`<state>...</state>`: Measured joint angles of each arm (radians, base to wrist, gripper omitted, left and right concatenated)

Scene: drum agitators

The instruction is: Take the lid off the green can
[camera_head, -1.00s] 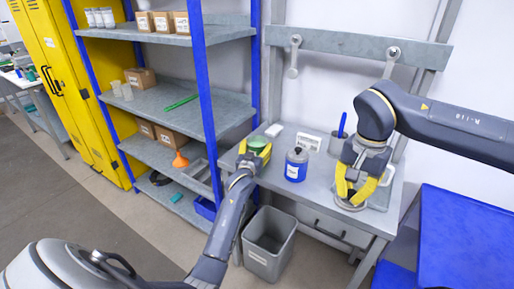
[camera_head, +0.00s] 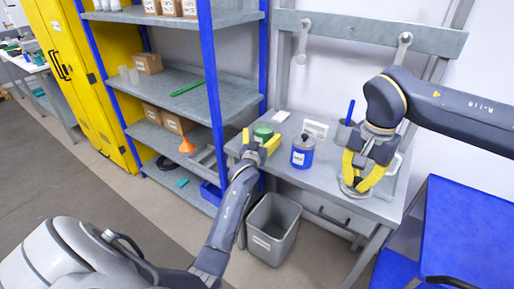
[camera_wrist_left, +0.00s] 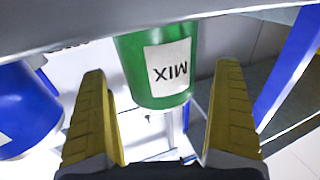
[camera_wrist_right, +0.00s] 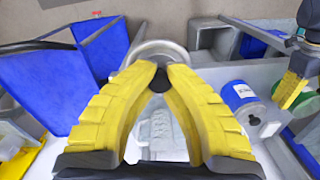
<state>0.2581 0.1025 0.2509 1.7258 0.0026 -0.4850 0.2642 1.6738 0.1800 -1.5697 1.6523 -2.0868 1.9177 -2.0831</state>
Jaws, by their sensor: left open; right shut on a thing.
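The green can (camera_head: 263,133) stands on the bench; no knobbed lid shows on its top in the head view. In the left wrist view the can (camera_wrist_left: 160,75) has a white MIX label and appears upside down, ahead of the fingers. My left gripper (camera_head: 260,142) is open with its fingers on either side of the can, not closed on it. My right gripper (camera_head: 360,182) is low over the right part of the bench, its fingertips together on a dark knob (camera_wrist_right: 159,120). A round grey lid (camera_head: 347,190) shows under those fingertips; the fingers partly hide it.
A blue can (camera_head: 302,151) with a grey knobbed lid stands between the grippers. A small sign (camera_head: 315,129) and a cup with a blue pen lie behind. A grey bin (camera_head: 272,232) stands before the bench. Shelving (camera_head: 168,92) is on the left.

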